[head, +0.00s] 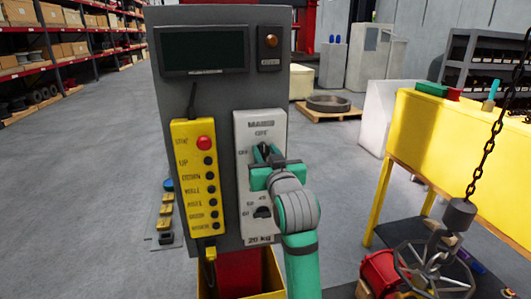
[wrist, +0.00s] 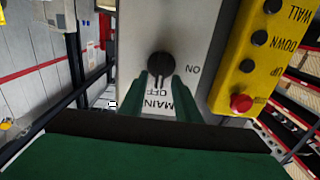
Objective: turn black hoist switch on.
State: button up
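The black hoist switch (wrist: 161,64) is a round knob with a narrow handle on a white panel (wrist: 128,50). In the wrist view, which shows the labels upside down, the handle points toward OFF, and ON is printed to the right. My gripper (wrist: 163,82) is open, with one green fingertip on each side of the handle. I cannot tell whether either finger touches it. In the head view my gripper (head: 268,166) is in front of the switch on the white panel (head: 246,130) and hides part of it.
A second black switch (head: 262,212) is lower on the same panel. A yellow button pendant (head: 192,165) with a red button (head: 204,143) hangs close to the left. A dark screen (head: 204,49) is above. A yellow table (head: 455,140) and a hanging chain (head: 490,140) are on the right.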

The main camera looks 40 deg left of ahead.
grip_shut()
jog(key=shift+a, duration=0.1)
dwell(0.3)
jog(key=n, duration=0.3)
jog(key=shift+s+a, duration=0.1)
jog(key=shift+s, duration=0.05)
jog(key=shift+s+a+f+n, duration=0.2)
jog(key=shift+f+n, duration=0.1)
jog(key=shift+n, duration=2.15)
jog(key=shift+s+a+f+n, duration=0.1)
jog(key=shift+s+f+n, duration=0.2)
jog(key=shift+n, duration=2.1)
jog(key=shift+s+a+f+n, duration=0.15)
jog(key=shift+f+n, duration=0.2)
jog(key=shift+n, duration=2.1)
